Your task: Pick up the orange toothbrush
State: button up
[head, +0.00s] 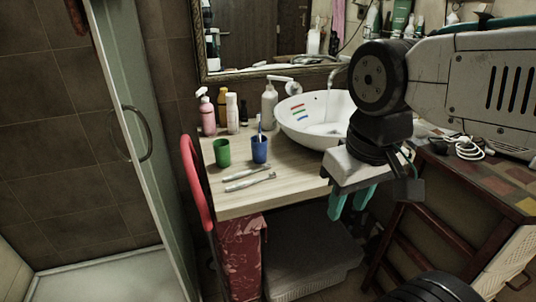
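Two thin pale toothbrushes lie side by side on the wooden counter, the upper one (240,175) and the lower one (250,183). Neither looks clearly orange at this size. A blue cup (260,151) behind them holds a pale upright stick, perhaps a toothbrush. A green cup (222,153) stands to its left. Short red, green and blue strokes (297,112) show on the white basin's inner wall; I cannot tell what they are. My gripper (351,201) points down in front of the counter's right part, right of the toothbrushes. Its teal fingers are apart with nothing visible between them.
The basin (322,128) stands behind my gripper, partly hidden by my arm. Bottles, one pink (207,115), line the counter's back under a mirror. A red curved chair back (195,180) rises at the counter's left edge. The wooden counter (238,203) is bare in front.

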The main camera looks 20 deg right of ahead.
aim_at(238, 175)
jog(key=u, duration=2.5)
jog(key=k, duration=1.7)
jog(key=z, duration=0.95)
jog(key=i, duration=1.7)
jog(key=z, duration=0.05)
